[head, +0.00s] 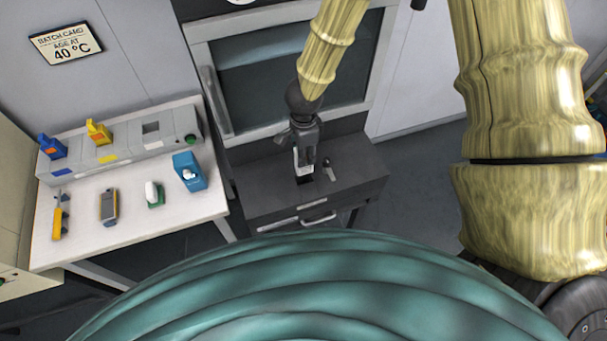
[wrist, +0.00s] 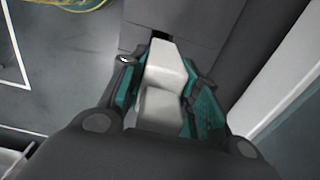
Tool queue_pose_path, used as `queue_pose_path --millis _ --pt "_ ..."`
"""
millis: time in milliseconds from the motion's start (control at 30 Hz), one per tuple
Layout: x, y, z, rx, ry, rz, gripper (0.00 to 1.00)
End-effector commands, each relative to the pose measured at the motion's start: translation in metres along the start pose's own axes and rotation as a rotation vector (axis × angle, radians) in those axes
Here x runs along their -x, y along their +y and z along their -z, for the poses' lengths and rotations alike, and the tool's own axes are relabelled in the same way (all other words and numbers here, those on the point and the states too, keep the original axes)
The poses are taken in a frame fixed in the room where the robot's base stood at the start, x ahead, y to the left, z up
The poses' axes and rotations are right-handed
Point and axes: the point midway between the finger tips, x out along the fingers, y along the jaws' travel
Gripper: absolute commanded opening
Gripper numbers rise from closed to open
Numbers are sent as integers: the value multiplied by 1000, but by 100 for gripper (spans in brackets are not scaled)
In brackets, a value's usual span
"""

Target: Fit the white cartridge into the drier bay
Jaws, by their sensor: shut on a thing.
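The white cartridge (wrist: 165,65) is between the teal pads of my gripper (wrist: 158,90) in the wrist view. My gripper (head: 306,155) is shut on it and points down over the dark drier cabinet top in the head view. There the cartridge (head: 296,158) shows as a thin pale strip beside the fingers. The drier bay (head: 305,178) is a dark opening in the cabinet top right below the gripper. A dark opening also shows just past the cartridge's far end in the wrist view. I cannot tell whether the cartridge's lower end is inside the bay.
A small lever (head: 328,170) stands on the cabinet top (head: 355,180), right of the bay. A white bench (head: 135,228) at left holds a grey rack (head: 125,150) with blue and yellow cartridges, a blue box (head: 189,172) and several small items. A glass-fronted door (head: 290,75) rises behind.

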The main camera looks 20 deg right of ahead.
Motion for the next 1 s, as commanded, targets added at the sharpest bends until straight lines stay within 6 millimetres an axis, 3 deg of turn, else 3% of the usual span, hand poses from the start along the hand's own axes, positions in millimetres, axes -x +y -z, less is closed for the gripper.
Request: queue_pose_path --millis 33,400,733,1000 --pt "-10 0 0 0 1 0 0" --pt "-47 0 2 -1 1 1 0" --pt "-58 0 2 -2 1 0 0" --pt "-84 1 3 -2 1 0 0"
